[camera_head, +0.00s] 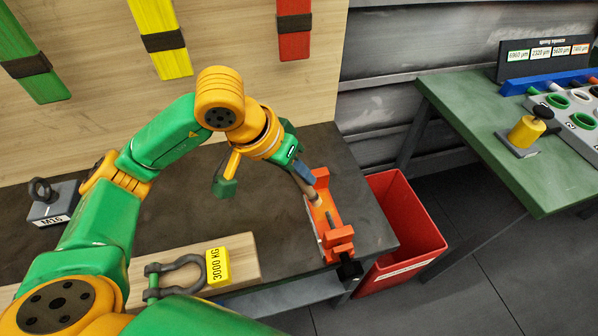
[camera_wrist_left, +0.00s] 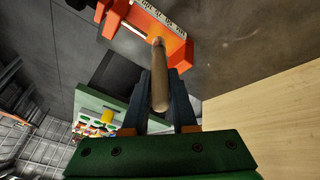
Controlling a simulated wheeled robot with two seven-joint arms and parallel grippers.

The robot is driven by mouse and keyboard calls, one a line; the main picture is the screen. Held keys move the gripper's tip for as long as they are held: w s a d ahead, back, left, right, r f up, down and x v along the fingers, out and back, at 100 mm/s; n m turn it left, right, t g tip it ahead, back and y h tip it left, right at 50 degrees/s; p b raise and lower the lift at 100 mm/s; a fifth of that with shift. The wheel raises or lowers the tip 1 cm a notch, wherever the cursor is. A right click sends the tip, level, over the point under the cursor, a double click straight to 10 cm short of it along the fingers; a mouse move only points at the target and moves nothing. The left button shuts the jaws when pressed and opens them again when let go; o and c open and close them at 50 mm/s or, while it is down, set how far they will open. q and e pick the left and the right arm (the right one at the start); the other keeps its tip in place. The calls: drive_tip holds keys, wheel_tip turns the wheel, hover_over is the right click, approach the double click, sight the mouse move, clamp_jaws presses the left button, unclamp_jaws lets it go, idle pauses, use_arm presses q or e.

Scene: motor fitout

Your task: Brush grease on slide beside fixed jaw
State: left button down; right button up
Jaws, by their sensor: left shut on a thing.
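The orange vise (camera_head: 335,236) is at the right end of the dark workbench, with a slot along its middle. In the left wrist view the orange vise (camera_wrist_left: 178,46) shows a pale scale strip. My left gripper (camera_head: 306,174) is above the vise's far end, shut on a brush (camera_head: 314,196) with a wooden handle. In the left wrist view the brush handle (camera_wrist_left: 160,80) lies between the dark fingers and points at the vise. The bristles are hard to see, and I cannot tell whether they touch the slide. My right gripper is out of view.
A red bin (camera_head: 410,215) stands beside the bench's right end. A shackle (camera_head: 175,276) with a yellow 3000 KG tag (camera_head: 218,267) lies on a wooden board in front. A block marked M16 (camera_head: 52,208) is at the left. A green table (camera_head: 490,150) stands at the right.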

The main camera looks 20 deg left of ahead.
use_arm(q)
drive_tip(key=shift+w+d+r+p, duration=0.15)
drive_tip(key=shift+r+p, duration=0.3)
drive_tip(key=shift+r, duration=0.5)
wheel_tip(320, 180, up, 2)
drive_tip(key=shift+r+p, duration=0.15)
drive_tip(key=shift+p, duration=0.55)
drive_tip(key=shift+r, duration=0.4)
